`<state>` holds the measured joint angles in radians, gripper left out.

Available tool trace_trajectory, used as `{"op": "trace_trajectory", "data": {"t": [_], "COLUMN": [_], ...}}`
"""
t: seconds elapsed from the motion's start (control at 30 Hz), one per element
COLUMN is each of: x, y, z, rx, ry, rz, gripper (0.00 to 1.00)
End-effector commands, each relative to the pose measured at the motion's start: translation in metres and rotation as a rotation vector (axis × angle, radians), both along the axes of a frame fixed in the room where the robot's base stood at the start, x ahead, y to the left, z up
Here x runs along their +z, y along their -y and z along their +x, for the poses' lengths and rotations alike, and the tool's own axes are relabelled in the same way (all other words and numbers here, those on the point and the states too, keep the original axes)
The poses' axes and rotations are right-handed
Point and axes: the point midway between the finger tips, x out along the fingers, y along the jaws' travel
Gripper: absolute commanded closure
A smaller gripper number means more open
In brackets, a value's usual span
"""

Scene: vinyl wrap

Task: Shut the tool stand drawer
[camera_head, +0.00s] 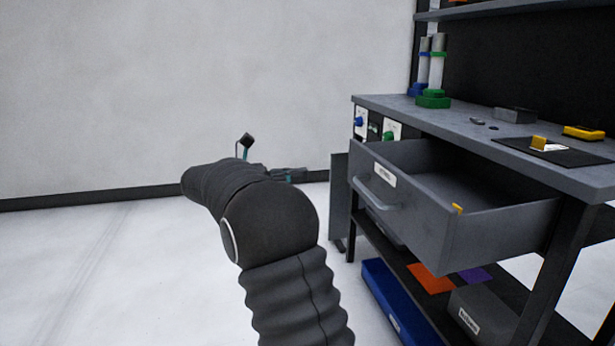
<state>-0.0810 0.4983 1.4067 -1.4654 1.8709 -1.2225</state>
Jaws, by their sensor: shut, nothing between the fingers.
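The tool stand (465,125) is a grey workbench at the right. Its grey drawer (420,215) is pulled well out, with a bar handle (374,190) and a white label on the front. A small yellow piece (457,208) shows at the drawer's near edge; much of the drawer floor is hidden. My gripper (247,143) is left of the drawer, apart from it, partly hidden behind my dark arm. It is shut and holds nothing.
On the bench top stand cylinders with green (433,98) and blue bases, a yellow tool (584,132) and a dark mat (560,155). A blue bin (392,300) and grey box (482,312) sit below. The floor (110,265) at left is clear.

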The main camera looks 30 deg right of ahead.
Motion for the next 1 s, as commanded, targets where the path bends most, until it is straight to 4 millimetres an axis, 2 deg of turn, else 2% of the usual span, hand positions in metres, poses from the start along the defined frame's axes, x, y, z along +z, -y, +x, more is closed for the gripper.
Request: {"op": "trace_trajectory", "data": {"t": [0.3, 0.53, 0.73, 1.0], "x": [-0.001, -0.002, -0.001, 0.000], "y": [0.059, 0.095, 0.113, 0.117], "z": [-0.015, -0.024, -0.028, -0.029], "rx": [-0.003, -0.002, 0.000, 0.001], "ry": [0.002, 0.002, 0.002, 0.002], "rz": [0.001, 0.001, 0.001, 0.001], "gripper": [1.00, 1.00, 1.00, 1.00]}}
